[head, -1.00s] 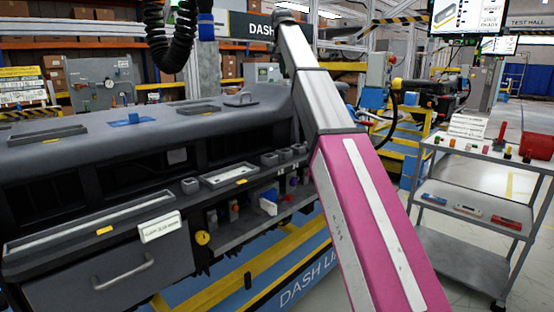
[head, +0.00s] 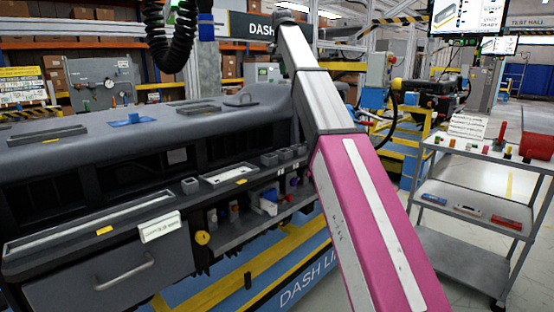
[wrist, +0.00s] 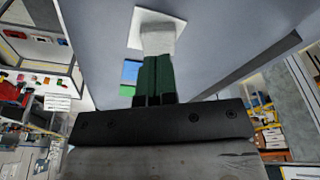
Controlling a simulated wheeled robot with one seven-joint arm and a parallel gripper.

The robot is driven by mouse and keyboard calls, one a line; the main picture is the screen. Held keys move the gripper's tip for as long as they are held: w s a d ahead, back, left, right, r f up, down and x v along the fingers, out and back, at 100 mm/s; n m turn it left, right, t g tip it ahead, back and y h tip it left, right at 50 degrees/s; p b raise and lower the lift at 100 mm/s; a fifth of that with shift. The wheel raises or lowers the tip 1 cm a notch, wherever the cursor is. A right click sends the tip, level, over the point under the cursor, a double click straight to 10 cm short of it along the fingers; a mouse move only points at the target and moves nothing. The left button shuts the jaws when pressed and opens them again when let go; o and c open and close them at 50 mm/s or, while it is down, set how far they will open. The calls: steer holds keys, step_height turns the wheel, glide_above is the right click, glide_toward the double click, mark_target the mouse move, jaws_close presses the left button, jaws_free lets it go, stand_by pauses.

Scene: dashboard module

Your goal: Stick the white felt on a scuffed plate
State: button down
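In the wrist view, my gripper (wrist: 155,58) has its green fingers close together, with a small white block, seemingly the white felt (wrist: 158,39), at their tips. A pale square plate (wrist: 144,17) lies behind the felt on a grey surface. The felt overlaps the plate in the picture; I cannot tell whether they touch. Scuffs on the plate cannot be made out. In the head view, my pink and silver arm crosses the right part of the dashboard module (head: 60,150), and my gripper is hidden.
A grey cart (head: 480,205) with small parts on its shelves stands at the right. A drawer (head: 115,270) with a handle is at the module's front left. Small grey cups and trays line the module's ledge. A black coiled hose (head: 172,40) hangs above it.

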steer(key=shift+f, duration=1)
stand_by(1.0)
steer(key=shift+r, duration=0.1)
step_height(320, 180, up, 8)
stand_by(0.8)
steer(key=shift+s, duration=0.1)
